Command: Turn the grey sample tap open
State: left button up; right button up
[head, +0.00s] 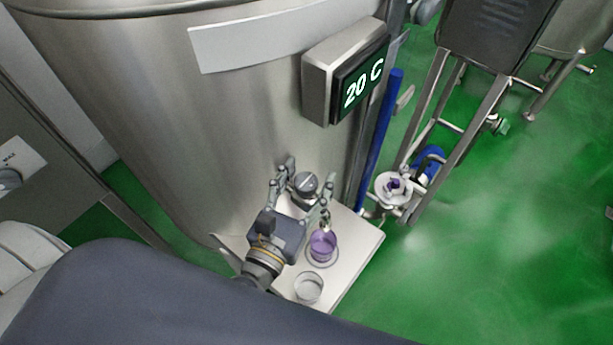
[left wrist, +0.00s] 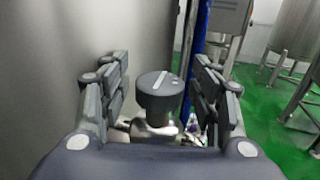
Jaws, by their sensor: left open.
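The grey sample tap (head: 306,184) sticks out low on the front of the steel tank, above a small shelf. Its round grey knob has a light line across the top. My left gripper (head: 301,186) is open, with one finger on each side of the knob. In the left wrist view the knob (left wrist: 160,88) stands between the open fingers of the left gripper (left wrist: 160,85), with a gap on both sides. The knob's line there runs slightly tilted, pointing roughly away from the gripper. My right gripper is not in view.
A display reading 20 C (head: 361,86) and a blue upright pipe (head: 380,135) are nearby. Green floor lies right.

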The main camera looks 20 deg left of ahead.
pick_arm(q)
jog(key=shift+s, duration=0.1)
jog(key=c, duration=1.1)
jog(key=shift+n+y, duration=0.4)
jog(key=shift+y, duration=0.2)
jog(key=n+y+b, duration=0.1)
jog(key=n+y, duration=0.1)
jog(key=y, duration=0.1)
jog(key=shift+f+y+b, duration=0.1)
jog(key=shift+y+b, duration=0.2)
jog(key=shift+b, duration=0.05)
jog(key=n+g+y+b, duration=0.1)
jog(key=n+y+b, duration=0.1)
jog(key=y, duration=0.1)
jog(key=shift+n+g+y+b, duration=0.3)
jog(key=shift+n+y+b, duration=0.1)
jog(key=shift+n+y, duration=0.25)
jog(key=shift+r, duration=0.2)
jog(key=o, duration=1.1)
